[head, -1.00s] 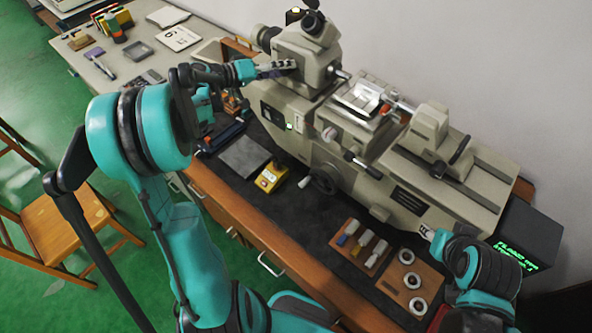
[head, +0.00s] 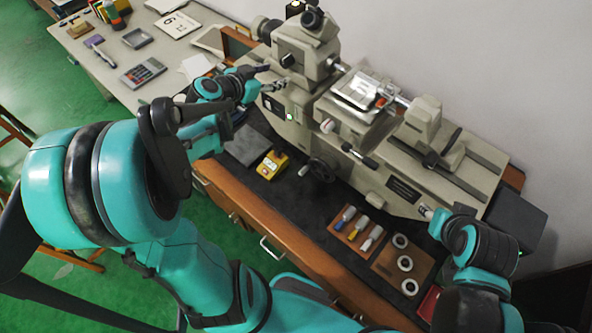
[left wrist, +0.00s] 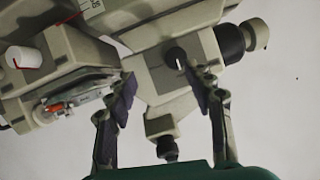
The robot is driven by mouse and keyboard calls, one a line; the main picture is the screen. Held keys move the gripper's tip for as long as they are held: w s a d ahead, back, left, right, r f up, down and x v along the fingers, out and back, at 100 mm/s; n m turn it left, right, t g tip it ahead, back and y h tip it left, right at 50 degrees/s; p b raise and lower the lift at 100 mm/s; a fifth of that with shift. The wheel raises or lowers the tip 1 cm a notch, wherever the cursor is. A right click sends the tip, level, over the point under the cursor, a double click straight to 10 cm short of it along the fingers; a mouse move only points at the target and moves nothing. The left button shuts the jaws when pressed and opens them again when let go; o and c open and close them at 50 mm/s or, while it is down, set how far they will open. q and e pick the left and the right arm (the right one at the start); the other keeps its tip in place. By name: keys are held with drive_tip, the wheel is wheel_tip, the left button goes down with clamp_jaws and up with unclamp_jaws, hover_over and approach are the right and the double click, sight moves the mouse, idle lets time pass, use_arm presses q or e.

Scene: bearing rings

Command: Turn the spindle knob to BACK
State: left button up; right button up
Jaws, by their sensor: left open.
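The machine's headstock (head: 300,50) carries a dark spindle knob (head: 287,60) on its front face. In the left wrist view a black knob (left wrist: 176,57) with a light mark shows between and beyond my fingers. I cannot read any label for its position. My left gripper (head: 273,77) is open and empty, in front of and just below-left of the knob in the head view, apart from it. Its two fingers (left wrist: 160,90) show spread in the left wrist view. My right gripper (head: 425,212) is by the machine's right front; its jaws are too small to tell.
A yellow box (head: 272,165) and a handwheel (head: 321,169) lie in front of the machine. A tray of rings (head: 385,267) and a rack of small pieces (head: 345,238) stand at the bench front. A calculator (head: 143,72) lies on the left table.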

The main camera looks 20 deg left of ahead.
use_arm(q)
drive_tip(key=s+d+f+n+g+y+b, duration=0.2)
drive_tip(key=s+d+f+g+b, duration=0.3)
drive_tip(key=s+d+f+b, duration=0.7)
drive_tip(key=shift+s+d+f+n, duration=0.8)
drive_tip(key=shift+s+d+f, duration=0.4)
drive_tip(key=shift+s+f, duration=1)
drive_tip(key=shift+s+r, duration=0.35)
drive_tip(key=s+f+n+y+b, duration=0.1)
drive_tip(key=s+f+b, duration=0.2)
drive_tip(key=s+f, duration=0.1)
drive_tip(key=shift+f+g, duration=0.25)
drive_tip(key=shift+g, duration=0.05)
drive_tip(key=shift+s+d, duration=0.1)
drive_tip(key=shift+d, duration=0.05)
